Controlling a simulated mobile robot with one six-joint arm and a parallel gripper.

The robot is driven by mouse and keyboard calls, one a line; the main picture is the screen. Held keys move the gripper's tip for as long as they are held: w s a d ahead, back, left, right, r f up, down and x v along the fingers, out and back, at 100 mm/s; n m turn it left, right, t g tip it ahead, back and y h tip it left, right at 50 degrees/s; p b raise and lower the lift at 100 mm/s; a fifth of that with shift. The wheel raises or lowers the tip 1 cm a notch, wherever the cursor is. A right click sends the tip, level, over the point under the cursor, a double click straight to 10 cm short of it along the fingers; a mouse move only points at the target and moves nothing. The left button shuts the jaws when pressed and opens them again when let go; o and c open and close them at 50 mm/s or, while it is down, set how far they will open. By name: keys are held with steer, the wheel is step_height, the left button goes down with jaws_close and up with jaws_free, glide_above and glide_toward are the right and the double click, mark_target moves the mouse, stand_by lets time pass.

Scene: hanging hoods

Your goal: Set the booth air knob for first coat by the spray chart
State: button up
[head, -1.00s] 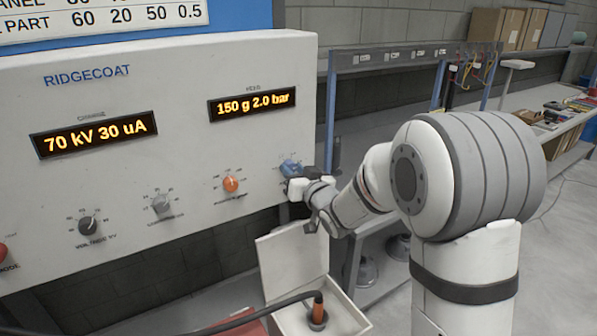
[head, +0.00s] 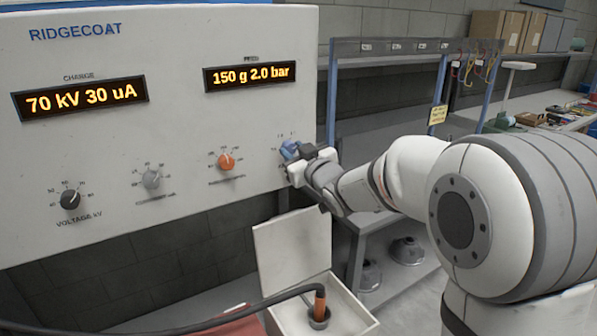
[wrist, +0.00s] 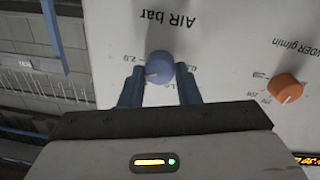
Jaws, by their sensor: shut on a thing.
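The blue air knob (head: 289,149) is on the right end of the white RIDGECOAT panel. In the wrist view the knob (wrist: 159,66) sits under the upside-down words "AIR bar". A pale mark shows on its lower left in that picture, and its scale is partly hidden. My gripper (wrist: 161,84) is shut on the knob, one dark blue finger on each side. In the head view my gripper (head: 298,159) covers part of the knob. The right display (head: 250,76) reads 150 g 2.0 bar. The spray chart is not in view now.
An orange knob (head: 226,162) is left of the blue one, then a grey knob (head: 152,179) and a black voltage knob (head: 71,199). The left display (head: 80,98) reads 70 kV 30 uA. An open white box (head: 291,249) and a cable stand below the panel.

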steer(key=n+b, duration=0.3)
steer(key=b, duration=0.2)
steer(key=shift+f+n, duration=0.15)
steer(key=shift+n, duration=0.25)
steer(key=n+b, duration=0.3)
steer(key=shift+r, duration=0.3)
steer(key=shift+r+n, duration=0.1)
steer(key=shift+n, duration=0.2)
steer(key=o, duration=0.6)
steer(key=shift+w, duration=0.1)
steer(key=o, duration=0.4)
steer(key=shift+f, duration=0.25)
steer(key=shift+c, duration=0.2)
